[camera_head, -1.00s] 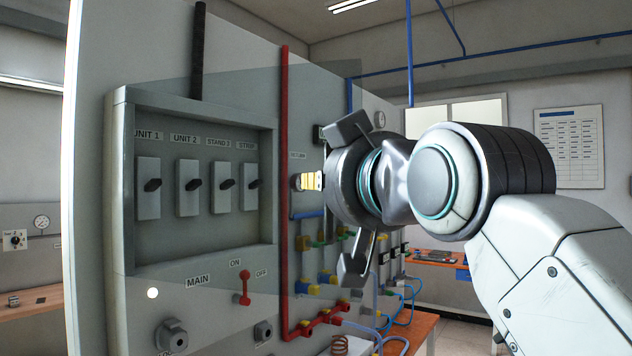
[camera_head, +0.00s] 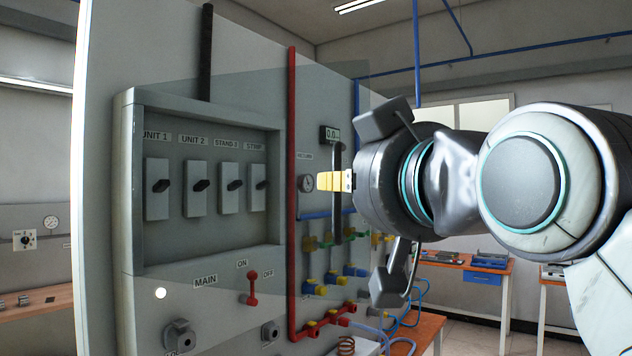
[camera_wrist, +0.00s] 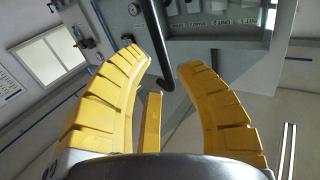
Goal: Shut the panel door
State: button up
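The panel door is a see-through sheet (camera_head: 318,100) standing open, out from the grey switch box (camera_head: 125,200). The handle also shows at the top of the wrist view (camera_wrist: 152,30). My gripper (camera_head: 322,181) points left toward the panel. In the wrist view my gripper (camera_wrist: 163,66) has its yellow fingers spread apart, with the handle's end appearing between and beyond the tips. I cannot tell any contact. Part of the handle is hidden by the fingers.
Inside the box are several switches (camera_head: 195,188). A red main lever (camera_head: 252,288) and a knob (camera_head: 181,336) sit below. A red pipe (camera_head: 292,200), a gauge (camera_head: 307,182) and coloured valves (camera_head: 330,275) lie behind the door. A bench (camera_head: 465,262) stands at the back right.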

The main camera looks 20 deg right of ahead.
jog(key=s, duration=0.7)
